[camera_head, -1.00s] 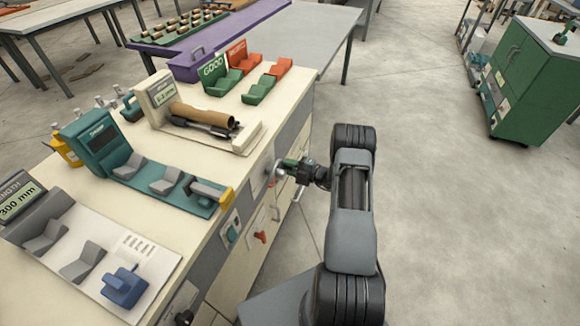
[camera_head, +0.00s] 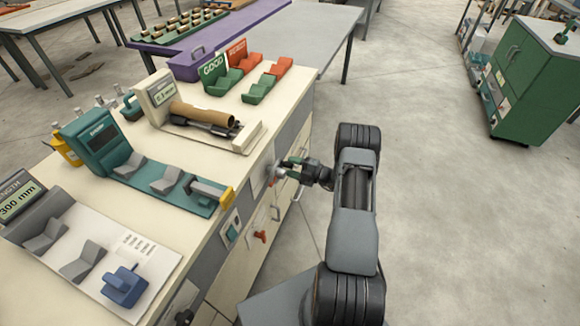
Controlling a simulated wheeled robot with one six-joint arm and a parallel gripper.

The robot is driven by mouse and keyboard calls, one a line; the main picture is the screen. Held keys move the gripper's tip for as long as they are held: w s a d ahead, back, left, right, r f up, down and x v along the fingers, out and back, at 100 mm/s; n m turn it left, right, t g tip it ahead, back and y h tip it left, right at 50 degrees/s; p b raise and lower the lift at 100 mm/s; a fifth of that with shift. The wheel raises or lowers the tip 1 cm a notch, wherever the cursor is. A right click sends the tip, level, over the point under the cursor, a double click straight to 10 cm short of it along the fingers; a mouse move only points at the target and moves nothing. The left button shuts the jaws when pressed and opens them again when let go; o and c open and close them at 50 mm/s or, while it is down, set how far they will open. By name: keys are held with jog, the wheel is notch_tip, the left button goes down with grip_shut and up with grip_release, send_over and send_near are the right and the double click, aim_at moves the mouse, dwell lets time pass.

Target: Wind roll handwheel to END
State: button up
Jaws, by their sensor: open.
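The roll handwheel (camera_head: 270,172) appears as a small round grey part on the front panel of the cream bench, partly hidden by my gripper. My gripper (camera_head: 287,168) is open, with its fingers pointing left toward the panel, right beside the handwheel. I cannot tell whether the fingers touch it, and I see nothing held between them. The END mark and the wheel's position are too small to read. A brown cardboard tube (camera_head: 201,113) lies on the winder (camera_head: 158,88) on top of the bench, which has a small display.
Below the handwheel are a handle (camera_head: 275,213), a red knob (camera_head: 260,236) and a small switch box (camera_head: 232,229). Teal and white gauges stand on the bench top. The floor right of my arm is clear up to a green cabinet (camera_head: 540,85).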

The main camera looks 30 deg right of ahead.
jog(key=v, duration=1.2)
jog(key=shift+d+b, duration=0.2)
jog(key=shift+b, duration=0.15)
jog(key=shift+s, duration=0.15)
dwell(0.4)
